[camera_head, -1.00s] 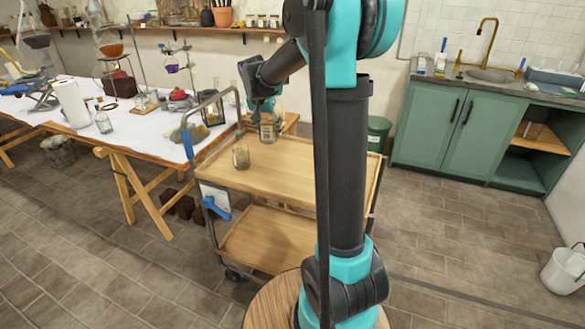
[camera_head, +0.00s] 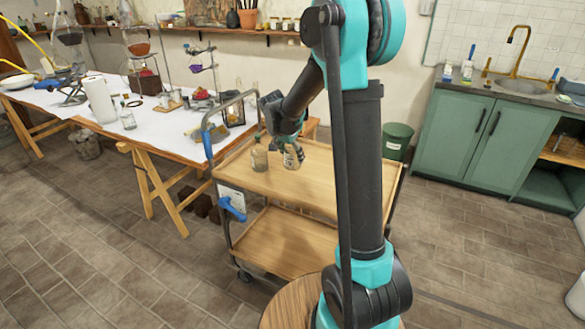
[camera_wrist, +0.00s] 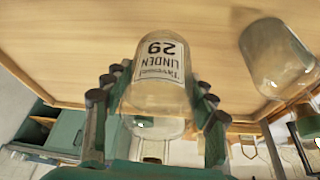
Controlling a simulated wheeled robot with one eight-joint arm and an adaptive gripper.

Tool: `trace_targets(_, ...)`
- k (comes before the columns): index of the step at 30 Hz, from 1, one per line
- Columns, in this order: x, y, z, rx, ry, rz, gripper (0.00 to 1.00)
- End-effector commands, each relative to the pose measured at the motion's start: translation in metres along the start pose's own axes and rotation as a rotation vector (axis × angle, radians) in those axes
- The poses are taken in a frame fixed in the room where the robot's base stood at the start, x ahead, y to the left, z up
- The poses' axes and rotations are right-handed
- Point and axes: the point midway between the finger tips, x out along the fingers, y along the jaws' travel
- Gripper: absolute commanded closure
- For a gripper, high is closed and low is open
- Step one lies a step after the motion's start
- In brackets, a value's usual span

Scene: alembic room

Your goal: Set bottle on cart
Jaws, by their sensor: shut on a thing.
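My gripper (camera_wrist: 160,100) is shut on a clear glass bottle (camera_wrist: 158,72) with a white label reading "LINDEN 29", which shows upside down in the wrist view. In the head view this bottle (camera_head: 293,156) is at or just above the top shelf of the wooden cart (camera_head: 310,190). I cannot tell whether its base touches the shelf. My gripper (camera_head: 290,143) hides its upper part. A second glass bottle (camera_head: 260,156) stands on the shelf just left of the held one, apart from it, and also shows in the wrist view (camera_wrist: 276,58).
A worktable (camera_head: 165,135) with glassware stands left of the cart, beyond its handle (camera_head: 207,137). A green bin (camera_head: 397,141) and green cabinets (camera_head: 480,140) are to the right. The front and right of the cart's top shelf are clear.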

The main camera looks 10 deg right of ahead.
Motion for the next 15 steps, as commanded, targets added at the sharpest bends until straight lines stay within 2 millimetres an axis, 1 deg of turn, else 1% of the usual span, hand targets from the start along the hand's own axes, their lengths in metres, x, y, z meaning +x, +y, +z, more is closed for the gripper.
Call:
trace_targets(1,0.007,0.000,0.003,0.000,0.000,0.000,0.89)
trace_targets(3,0.012,-0.001,0.005,0.000,0.000,0.000,0.89)
trace_targets(8,0.020,0.000,0.008,0.000,0.000,0.000,0.89)
trace_targets(15,0.047,-0.001,0.019,0.000,0.000,0.000,0.89)
